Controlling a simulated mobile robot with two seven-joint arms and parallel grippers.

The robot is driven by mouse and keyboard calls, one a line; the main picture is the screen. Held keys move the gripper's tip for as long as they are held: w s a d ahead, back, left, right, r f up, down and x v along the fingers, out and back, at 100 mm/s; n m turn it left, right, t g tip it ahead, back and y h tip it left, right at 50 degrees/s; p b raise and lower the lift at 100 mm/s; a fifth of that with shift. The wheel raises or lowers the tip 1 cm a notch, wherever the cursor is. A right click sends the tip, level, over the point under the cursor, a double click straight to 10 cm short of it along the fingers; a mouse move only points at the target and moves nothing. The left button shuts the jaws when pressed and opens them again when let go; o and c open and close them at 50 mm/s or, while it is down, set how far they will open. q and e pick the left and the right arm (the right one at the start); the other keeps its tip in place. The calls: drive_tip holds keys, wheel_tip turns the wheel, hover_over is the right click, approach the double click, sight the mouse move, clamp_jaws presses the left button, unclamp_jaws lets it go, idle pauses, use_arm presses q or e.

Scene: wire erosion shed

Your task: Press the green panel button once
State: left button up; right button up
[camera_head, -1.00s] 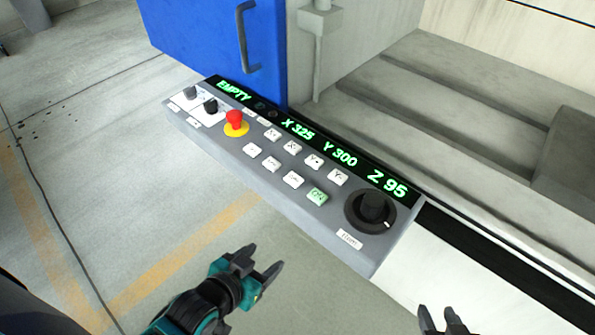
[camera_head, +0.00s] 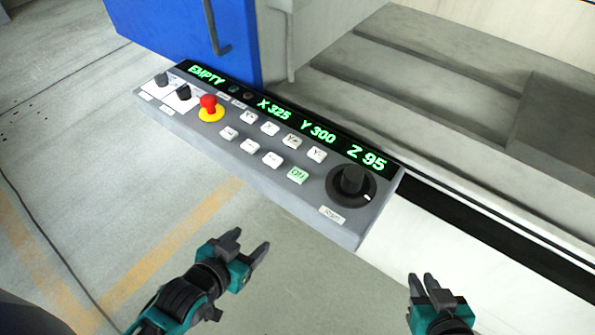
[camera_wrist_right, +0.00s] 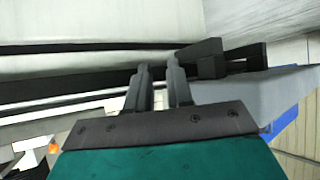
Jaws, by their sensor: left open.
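The green button (camera_head: 297,175) is on the grey control panel (camera_head: 330,225), at the right end of the front button row, left of the black dial. It shows uncovered in the head view. My left gripper (camera_head: 248,243) is open and empty, in front of the panel and apart from it. My right gripper (camera_head: 421,278) is right of the panel's near right corner, apart from the button. Its fingers stand a narrow gap apart, with nothing between them, also in the right wrist view (camera_wrist_right: 158,70). I cannot make out the green button in that wrist view.
The panel also carries a red stop knob (camera_head: 208,103) on a yellow base, several white buttons, a large black dial (camera_head: 351,185) and a display (camera_head: 318,134). A blue door (camera_head: 180,35) and grey machine bed (camera_head: 420,90) lie behind. The floor in front is clear.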

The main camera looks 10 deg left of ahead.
clamp_jaws()
idle(1.3)
